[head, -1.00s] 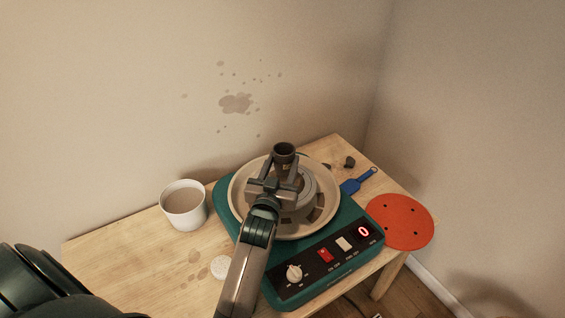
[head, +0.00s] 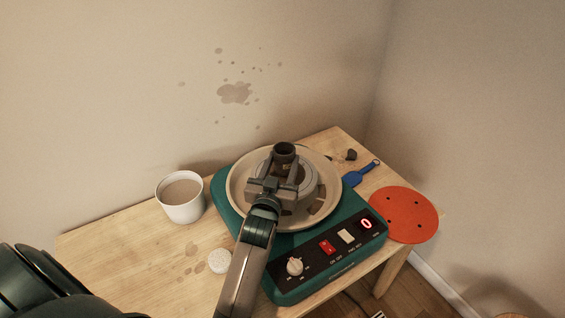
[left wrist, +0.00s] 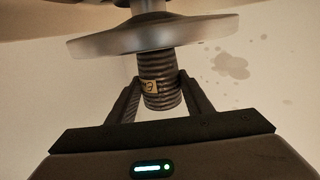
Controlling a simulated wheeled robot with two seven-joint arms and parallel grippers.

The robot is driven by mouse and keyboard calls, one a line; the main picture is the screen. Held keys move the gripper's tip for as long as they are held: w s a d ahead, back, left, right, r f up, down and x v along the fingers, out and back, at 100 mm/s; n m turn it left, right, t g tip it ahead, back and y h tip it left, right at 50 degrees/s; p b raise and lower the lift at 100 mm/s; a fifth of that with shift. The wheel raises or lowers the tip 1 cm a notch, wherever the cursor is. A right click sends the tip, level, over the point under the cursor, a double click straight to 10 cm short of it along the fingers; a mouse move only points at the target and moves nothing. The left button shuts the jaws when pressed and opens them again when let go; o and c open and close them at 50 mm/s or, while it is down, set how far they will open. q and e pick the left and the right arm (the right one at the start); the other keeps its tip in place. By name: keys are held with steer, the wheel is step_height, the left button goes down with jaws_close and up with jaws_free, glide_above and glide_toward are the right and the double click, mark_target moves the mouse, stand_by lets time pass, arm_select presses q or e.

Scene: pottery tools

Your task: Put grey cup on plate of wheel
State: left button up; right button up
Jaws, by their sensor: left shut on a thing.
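The grey cup (head: 285,151) is dark and ribbed, with a small yellowish label that shows in the left wrist view (left wrist: 162,92). My left gripper (head: 282,176) is shut on it, one finger on each side. The cup is upright over the plate of the wheel (head: 238,203), a beige round pan with a grey disc in its middle. My gripper and forearm hide part of the plate. My right gripper is not in view.
The green wheel base (head: 345,262) has a knob and switches. A white mug (head: 181,209) with brownish liquid and a white round sponge (head: 219,261) are left of it. An orange disc (head: 408,207) and a blue-handled tool (head: 357,175) are at right. Bare wood (head: 120,250) lies at left.

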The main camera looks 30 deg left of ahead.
arm_select(q)
steer(key=shift+f+b, duration=0.4)
steer(key=shift+f, duration=0.3)
steer(key=o, duration=1.3)
steer(key=shift+a, duration=0.1)
steer(key=shift+f, duration=0.1)
